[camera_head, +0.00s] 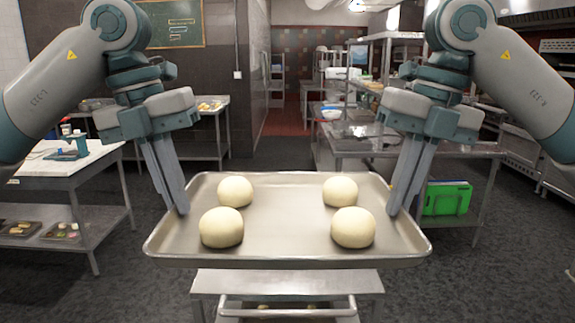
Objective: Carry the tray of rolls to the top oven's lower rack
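The metal tray (287,240) is in front of me, level, and bears several round pale rolls: two nearer ones, (221,228) and (353,228), and two farther ones, (235,191) and (340,191). My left gripper (179,208) is at the tray's left rim, its fingers pointing down and close together over the rim. My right gripper (402,211) is at the right rim in the same way. Both look shut on the tray; the rims partly hide the fingertips. No oven can be made out clearly in front of me.
A small metal stand (287,283) with a front bar is just below the tray; I cannot tell whether they touch. A white-topped table (60,160) stands left, a metal counter (440,149) right with a green bin (447,198) beneath.

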